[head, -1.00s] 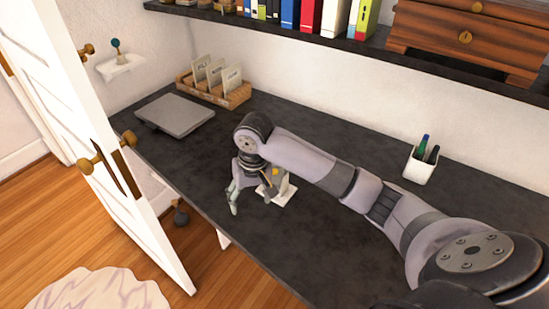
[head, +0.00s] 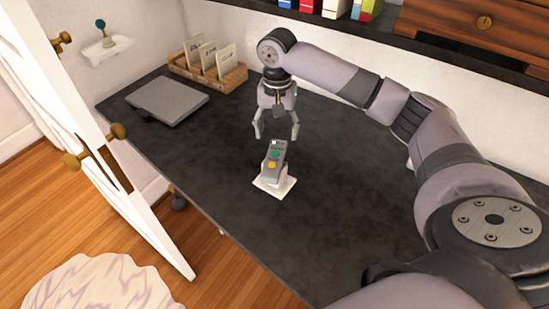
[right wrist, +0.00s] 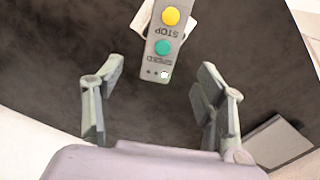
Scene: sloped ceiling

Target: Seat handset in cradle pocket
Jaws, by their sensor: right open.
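The handset (head: 272,158) is a grey box with a yellow and a green button. It stands tilted on a white base, the cradle (head: 273,186), on the dark desk. Its lower end overlaps the cradle; how deep it sits in the pocket cannot be told. In the right wrist view the handset (right wrist: 162,45) shows its STOP lettering, with part of the white cradle (right wrist: 143,20) behind it. My right gripper (head: 275,138) is open and empty, behind and above the handset, apart from it. Its spread fingers also show in the right wrist view (right wrist: 158,95). My left gripper is not in view.
A grey closed laptop-like slab (head: 168,100) lies at the desk's left. A wooden card holder (head: 208,73) stands behind it. A white door (head: 95,150) stands open along the left. The desk's middle right is clear. A dark shelf (head: 400,40) overhangs the back.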

